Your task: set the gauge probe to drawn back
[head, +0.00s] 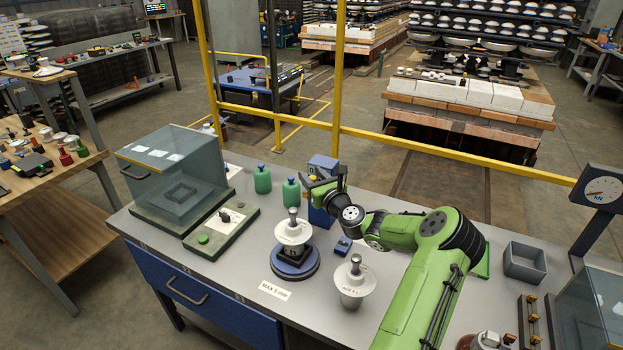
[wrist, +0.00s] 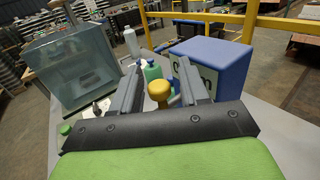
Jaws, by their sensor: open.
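A blue box-shaped housing (head: 323,163) stands on the bench behind the turntable; it fills the upper right of the wrist view (wrist: 215,65). A yellow round knob (wrist: 158,90) on a pale stem shows beside it in the wrist view; it looks like the gauge probe's handle. My gripper (head: 312,186) is open in front of the housing. In the wrist view its two fingers (wrist: 157,84) stand on either side of the knob, apparently without gripping it. Whether the probe is forward or drawn back cannot be told.
A white insulator (head: 292,234) stands on a blue turntable (head: 296,265), with another insulator (head: 353,280) beside it. Green bottles (head: 263,179) stand behind. A glass case (head: 170,170) is at left; a grey open bin (head: 525,262) is at right.

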